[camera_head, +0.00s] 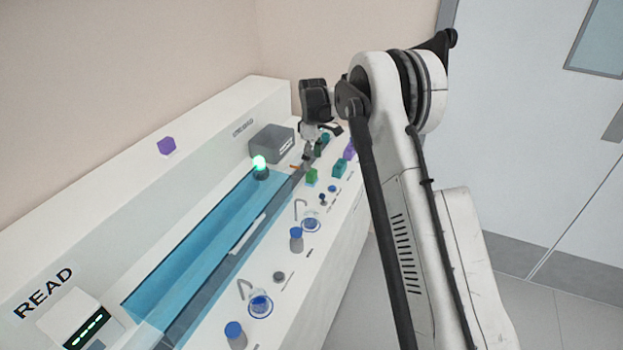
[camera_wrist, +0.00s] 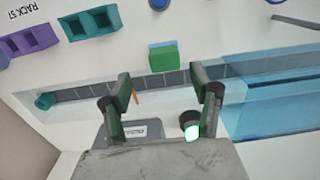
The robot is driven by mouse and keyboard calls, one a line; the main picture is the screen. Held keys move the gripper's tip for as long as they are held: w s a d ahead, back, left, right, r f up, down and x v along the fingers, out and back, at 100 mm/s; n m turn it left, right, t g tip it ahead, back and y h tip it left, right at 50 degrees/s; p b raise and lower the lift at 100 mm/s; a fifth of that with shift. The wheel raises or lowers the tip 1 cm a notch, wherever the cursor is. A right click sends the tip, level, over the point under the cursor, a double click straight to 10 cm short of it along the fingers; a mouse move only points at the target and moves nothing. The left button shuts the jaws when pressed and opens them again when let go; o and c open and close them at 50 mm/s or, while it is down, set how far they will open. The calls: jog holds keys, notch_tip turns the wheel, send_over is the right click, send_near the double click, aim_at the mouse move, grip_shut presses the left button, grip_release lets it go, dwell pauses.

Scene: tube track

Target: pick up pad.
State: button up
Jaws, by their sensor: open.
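A small green block (camera_head: 312,175), the likeliest pad, sits on the white bench beside the dark track. In the wrist view the green block (camera_wrist: 163,58) shows a thin blue edge at its far side. My gripper (camera_wrist: 162,78) is open, its two green-lined fingers spread wide. The block appears between and just beyond the fingertips, with no finger touching it. In the head view my gripper (camera_head: 308,158) is over the far end of the track, close to the block and partly hidden by my wrist.
A teal rack (camera_wrist: 93,22) and a purple rack (camera_wrist: 33,40) stand beyond the block. A grey box (camera_head: 270,143) and a lit green lamp (camera_head: 260,163) are beside the track. A blue channel (camera_head: 205,245), blue-capped bottles (camera_head: 296,240) and hooks line the bench.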

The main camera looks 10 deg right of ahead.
aim_at(312, 172)
jog(key=shift+s+a+f, duration=0.15)
jog(key=shift+f, duration=1.3)
jog(key=shift+s+a+f, duration=0.1)
jog(key=shift+s+f, duration=0.05)
jog(key=shift+f, duration=1.25)
jog(key=c, duration=1.2)
jog(key=shift+r, duration=0.15)
notch_tip(312, 172, up, 10)
jog(key=shift+f, duration=0.1)
